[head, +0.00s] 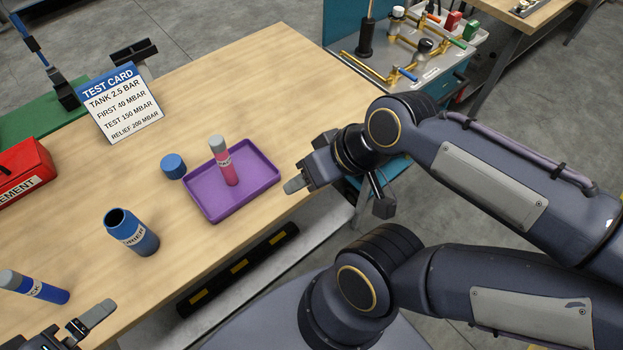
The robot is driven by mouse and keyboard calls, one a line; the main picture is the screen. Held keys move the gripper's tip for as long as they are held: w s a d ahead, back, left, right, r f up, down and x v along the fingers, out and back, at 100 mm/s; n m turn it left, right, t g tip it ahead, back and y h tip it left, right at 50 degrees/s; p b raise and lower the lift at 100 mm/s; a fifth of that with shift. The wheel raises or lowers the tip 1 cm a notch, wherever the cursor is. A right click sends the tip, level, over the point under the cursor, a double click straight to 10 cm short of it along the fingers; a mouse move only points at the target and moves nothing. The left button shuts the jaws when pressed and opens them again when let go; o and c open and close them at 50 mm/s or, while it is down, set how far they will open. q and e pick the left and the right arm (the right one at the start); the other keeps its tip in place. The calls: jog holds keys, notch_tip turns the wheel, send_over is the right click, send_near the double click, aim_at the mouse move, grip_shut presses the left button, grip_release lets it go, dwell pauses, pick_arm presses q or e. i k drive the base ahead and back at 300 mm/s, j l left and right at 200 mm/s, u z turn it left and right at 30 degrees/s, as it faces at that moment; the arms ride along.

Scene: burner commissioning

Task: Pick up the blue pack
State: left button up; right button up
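The blue pack (37,287) is a blue cylinder with a grey cap and a white label, partly readable as "CK". It is at the lower left of the table in the head view. My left gripper (92,318) shows at the bottom left, below and to the right of the blue pack in the picture. One finger shows clearly; the rest is cut off by the frame edge. I see no contact with the pack. My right gripper (295,185) is at the table's right edge beside the purple tray, holding nothing visible. Its finger gap is not visible.
An open blue carrier (132,232) stands near the pack; a blue lid (173,166) lies behind it. A purple tray (262,184) holds a pink pack (225,163). A test card (121,104) and red box (22,172) are farther back. Wood is bare behind the tray.

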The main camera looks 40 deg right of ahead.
aim_at(10, 280)
jog(key=j+u, duration=0.1)
jog(key=u, duration=0.6)
jog(key=j+u, duration=0.15)
jog(key=u, duration=0.2)
jog(key=i+j+z, duration=0.15)
jog(key=j+z, duration=0.2)
jog(key=j, duration=0.25)
jog(key=i+j+z, duration=0.1)
jog(key=j+z, duration=0.25)
jog(key=j, duration=0.3)
jog(key=j+z, duration=0.35)
jog(key=j, duration=0.3)
